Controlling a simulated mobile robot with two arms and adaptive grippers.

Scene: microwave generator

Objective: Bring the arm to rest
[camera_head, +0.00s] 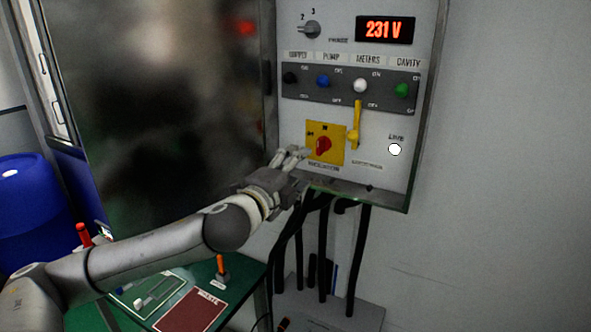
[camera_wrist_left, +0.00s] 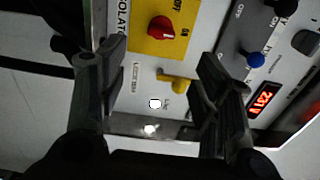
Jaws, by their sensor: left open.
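My left gripper (camera_head: 290,157) is in front of the lower left part of the control panel (camera_head: 292,55). Its fingers are open, with nothing between them. In the left wrist view the gripper (camera_wrist_left: 160,80) shows its two dark fingers apart, with the panel beyond. The red rotary switch (camera_head: 323,146) on its yellow plate is just right of the fingertips in the head view. It also shows in the left wrist view (camera_wrist_left: 161,28). I cannot tell whether a finger touches the panel. My right gripper is not in view.
A yellow lever (camera_head: 354,125) and a lit white lamp (camera_head: 395,149) are on the panel, below a 231 V display (camera_head: 386,30). Black cables (camera_head: 322,250) hang below. A green bench (camera_head: 240,275) lies under my arm. A blue barrel (camera_head: 30,215) stands left.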

